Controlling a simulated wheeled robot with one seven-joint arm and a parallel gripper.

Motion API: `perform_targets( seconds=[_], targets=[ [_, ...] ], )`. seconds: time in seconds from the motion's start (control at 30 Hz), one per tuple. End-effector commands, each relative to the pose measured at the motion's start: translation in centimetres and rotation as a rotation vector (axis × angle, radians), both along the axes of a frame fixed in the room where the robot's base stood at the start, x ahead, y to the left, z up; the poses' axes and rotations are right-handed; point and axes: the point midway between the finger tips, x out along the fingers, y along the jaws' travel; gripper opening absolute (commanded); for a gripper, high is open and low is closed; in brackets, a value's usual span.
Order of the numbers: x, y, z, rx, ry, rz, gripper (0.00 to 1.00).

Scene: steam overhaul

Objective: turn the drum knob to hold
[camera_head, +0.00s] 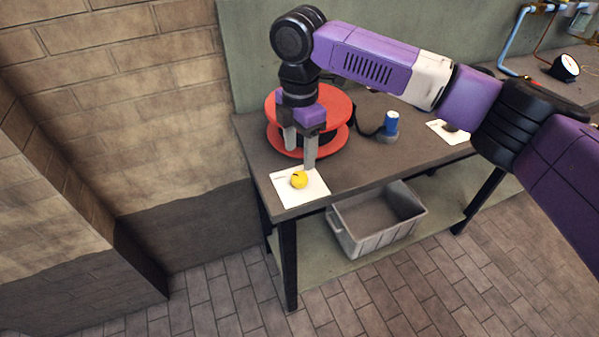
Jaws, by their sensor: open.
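A red drum or reel (342,108) with a dark core stands at the left end of the workbench. A round yellow knob (299,180) with a dark mark on top sits on a white plate (283,193) near the bench's front left corner. The lettering on the plate is too small to read. My gripper (298,158) points down in front of the drum, its grey fingers apart and empty. The fingertips are just behind and above the knob and look apart from it. My gripper hides part of the drum.
A blue-topped knob or canister (391,123) on a grey base stands mid-bench, with a black cable toward the drum. Another white plate (437,128) lies right, partly behind my arm. A gauge (565,68) and pipes are at back right. A grey bin (377,240) sits on the lower shelf.

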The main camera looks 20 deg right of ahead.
Motion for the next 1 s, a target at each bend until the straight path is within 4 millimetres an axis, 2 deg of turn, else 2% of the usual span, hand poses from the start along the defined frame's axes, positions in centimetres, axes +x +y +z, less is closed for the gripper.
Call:
perform_targets(
  seconds=[0.5,0.63,0.9,1.0],
  targets=[
    [-0.1,0.0,-6.7,0.000,0.004,0.000,0.57],
    [-0.1,0.0,-7.5,0.000,0.003,0.000,0.57],
    [-0.1,0.0,-7.7,0.001,0.002,0.000,0.57],
    [-0.1,0.0,-7.7,0.001,0.002,0.000,0.40]
  ],
)
